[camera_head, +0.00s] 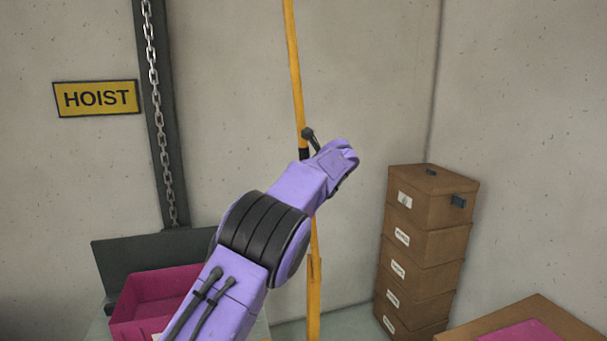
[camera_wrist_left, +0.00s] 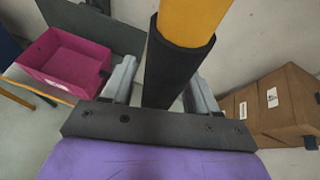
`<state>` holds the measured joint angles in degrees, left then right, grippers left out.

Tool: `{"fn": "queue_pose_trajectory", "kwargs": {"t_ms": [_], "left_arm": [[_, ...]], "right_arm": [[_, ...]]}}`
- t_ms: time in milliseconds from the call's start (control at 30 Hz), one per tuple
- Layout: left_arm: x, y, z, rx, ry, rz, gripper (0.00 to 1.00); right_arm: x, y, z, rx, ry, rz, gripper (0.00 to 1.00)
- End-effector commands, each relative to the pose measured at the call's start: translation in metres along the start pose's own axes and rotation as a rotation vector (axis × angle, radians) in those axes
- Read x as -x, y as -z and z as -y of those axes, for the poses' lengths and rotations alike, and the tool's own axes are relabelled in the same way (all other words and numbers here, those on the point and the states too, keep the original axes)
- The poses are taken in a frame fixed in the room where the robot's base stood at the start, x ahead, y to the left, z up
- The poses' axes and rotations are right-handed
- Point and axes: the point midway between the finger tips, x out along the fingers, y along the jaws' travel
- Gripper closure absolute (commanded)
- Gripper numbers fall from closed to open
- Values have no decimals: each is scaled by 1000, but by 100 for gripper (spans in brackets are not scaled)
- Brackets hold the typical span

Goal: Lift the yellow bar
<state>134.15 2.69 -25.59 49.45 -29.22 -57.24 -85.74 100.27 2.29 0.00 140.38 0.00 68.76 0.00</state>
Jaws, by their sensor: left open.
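The yellow bar (camera_head: 296,75) stands nearly upright in the middle of the head view, tilted slightly. It carries a black sleeve, seen large in the left wrist view (camera_wrist_left: 172,70), with yellow bar above it (camera_wrist_left: 190,18). My left gripper (camera_wrist_left: 162,78) is open, with one grey finger on each side of the black sleeve. A gap shows at the left finger; contact at the right finger is hard to tell. In the head view my purple left arm covers part of the bar below the sleeve. My right gripper is not in view.
A HOIST sign (camera_head: 97,98) and a hanging chain (camera_head: 158,110) are on the wall at left. A magenta bin (camera_head: 150,300) stands at lower left. A stack of brown boxes (camera_head: 425,245) stands at right, with another box (camera_head: 565,320) at lower right.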

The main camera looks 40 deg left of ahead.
Motion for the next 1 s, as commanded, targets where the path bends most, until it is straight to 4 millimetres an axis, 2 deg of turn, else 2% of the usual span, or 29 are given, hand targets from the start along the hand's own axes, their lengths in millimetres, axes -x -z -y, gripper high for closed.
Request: {"fn": "queue_pose_trajectory", "kwargs": {"t_ms": [200,300,433,600,1000], "left_arm": [[48,6,0,-1,3,3,41],[71,5,1,0,3,2,41],[90,3,1,-1,2,0,41],[98,2,1,-1,0,0,41],[98,2,1,-1,1,-1,41]], "right_arm": [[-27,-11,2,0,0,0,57],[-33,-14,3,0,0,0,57],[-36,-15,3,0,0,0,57],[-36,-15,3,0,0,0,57],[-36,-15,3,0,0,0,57]]}}
